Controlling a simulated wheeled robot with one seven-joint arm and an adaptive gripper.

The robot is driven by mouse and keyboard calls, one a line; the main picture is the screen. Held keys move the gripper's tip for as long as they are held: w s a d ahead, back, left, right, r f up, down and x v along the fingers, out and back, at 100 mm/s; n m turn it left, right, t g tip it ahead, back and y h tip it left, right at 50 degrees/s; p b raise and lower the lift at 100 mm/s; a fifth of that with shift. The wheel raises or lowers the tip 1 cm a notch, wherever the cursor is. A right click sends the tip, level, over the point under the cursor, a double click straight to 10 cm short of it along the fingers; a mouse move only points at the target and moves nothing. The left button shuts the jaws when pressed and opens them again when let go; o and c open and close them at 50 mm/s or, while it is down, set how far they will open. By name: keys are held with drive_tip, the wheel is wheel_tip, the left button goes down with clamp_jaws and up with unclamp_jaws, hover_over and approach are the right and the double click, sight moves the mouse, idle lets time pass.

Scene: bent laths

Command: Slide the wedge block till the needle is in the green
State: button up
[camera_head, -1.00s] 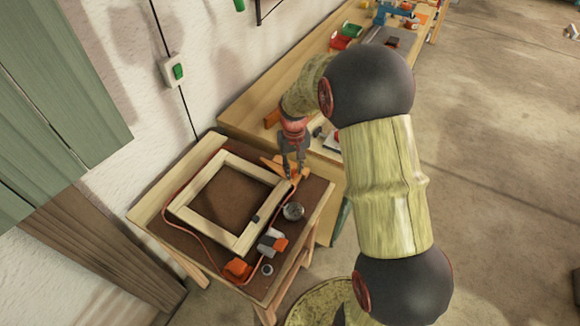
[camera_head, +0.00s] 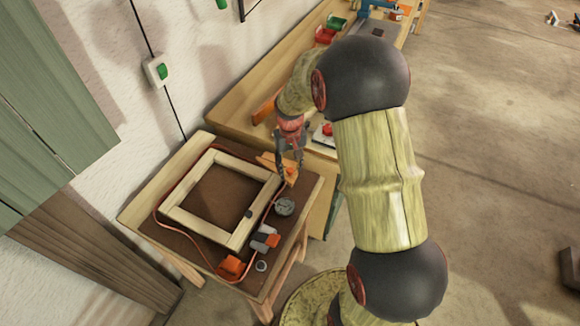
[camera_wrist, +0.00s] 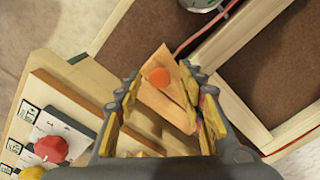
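The wedge block (camera_wrist: 162,86) is a tan wooden piece with a round orange knob on top. It lies between the spread fingers of my gripper (camera_wrist: 163,105) in the wrist view, with gaps on both sides. In the head view the wedge block (camera_head: 267,162) is at the far right corner of a light wooden frame (camera_head: 237,238), partly hidden by my gripper (camera_head: 288,172). A round dial gauge (camera_head: 285,206) sits right of the frame; only its edge shows in the wrist view (camera_wrist: 202,3). Its needle and green zone cannot be made out.
The frame lies on a small brown-topped table (camera_head: 219,190) with a red strap (camera_head: 160,206) around it. Orange and grey clamp parts (camera_head: 264,239) lie near its front right. A longer bench (camera_head: 235,113) stands behind, with a red button box (camera_wrist: 58,140).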

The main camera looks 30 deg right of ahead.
drive_tip(key=shift+r, duration=0.1)
wheel_tip(320, 180, up, 12)
idle(0.5)
drive_tip(key=shift+f, duration=0.2)
drive_tip(key=s+a+r+t, duration=0.2)
drive_tip(key=s+a+r, duration=0.2)
drive_tip(key=s, duration=0.3)
drive_tip(key=s+a+r+n+t, duration=0.1)
drive_tip(key=s+a+r, duration=0.4)
drive_tip(key=s, duration=0.3)
drive_tip(key=s+a+r+n+t, duration=0.1)
drive_tip(key=s+a+r+t, duration=0.1)
drive_tip(key=s+a+r, duration=0.2)
drive_tip(key=s+r, duration=0.2)
drive_tip(key=s, duration=0.1)
drive_tip(key=shift+s+a+t, duration=0.15)
drive_tip(key=shift+a+t, duration=0.05)
drive_tip(key=shift+t, duration=0.1)
drive_tip(key=shift+r, duration=0.15)
drive_tip(key=shift+c, duration=0.6)
idle(1.2)
